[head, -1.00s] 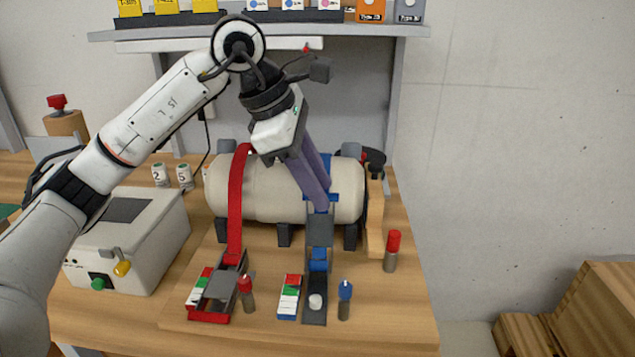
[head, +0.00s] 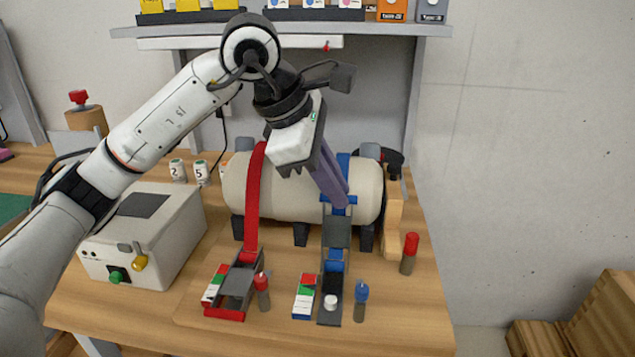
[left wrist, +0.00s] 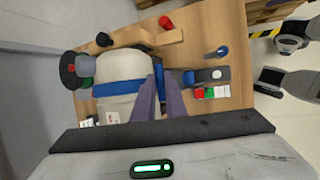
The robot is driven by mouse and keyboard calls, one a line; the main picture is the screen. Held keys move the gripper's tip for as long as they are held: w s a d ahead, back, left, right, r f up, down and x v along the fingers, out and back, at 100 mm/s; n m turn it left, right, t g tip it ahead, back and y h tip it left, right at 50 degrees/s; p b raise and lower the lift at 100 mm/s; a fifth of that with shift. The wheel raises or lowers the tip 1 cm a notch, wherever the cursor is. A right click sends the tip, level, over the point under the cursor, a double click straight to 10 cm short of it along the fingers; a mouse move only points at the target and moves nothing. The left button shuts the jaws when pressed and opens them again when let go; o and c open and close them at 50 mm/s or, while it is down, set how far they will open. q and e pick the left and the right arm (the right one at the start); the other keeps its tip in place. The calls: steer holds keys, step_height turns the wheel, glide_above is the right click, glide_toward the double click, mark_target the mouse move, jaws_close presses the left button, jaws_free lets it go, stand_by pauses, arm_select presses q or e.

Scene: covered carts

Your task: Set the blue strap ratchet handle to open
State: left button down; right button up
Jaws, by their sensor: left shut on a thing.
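The blue strap ratchet (head: 336,267) is at the front of the beige cylinder (head: 273,187), which the blue strap (left wrist: 113,88) crosses. Its grey handle plate (head: 337,233) stands raised, with a blue crossbar at its upper end. My left gripper (head: 341,202) comes down from the upper left, its long purple fingers shut on the handle at the crossbar. The fingertips (left wrist: 160,84) also show beside the blue ratchet in the left wrist view. They partly hide the grip. The ratchet's dark base with a white knob (head: 331,302) lies on the board. My right gripper is not seen.
The red strap (head: 254,200) and its ratchet (head: 238,285) are to the left. A red-green-white block (head: 304,297), a blue-capped peg (head: 361,300) and red-capped pegs (head: 409,254) stand nearby. A grey box (head: 145,234) is at left. A shelf (head: 290,31) is above.

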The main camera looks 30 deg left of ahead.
arm_select(q)
steer(key=c, duration=1.8)
jaws_free()
steer(key=v, duration=1)
steer(key=shift+r, duration=0.2)
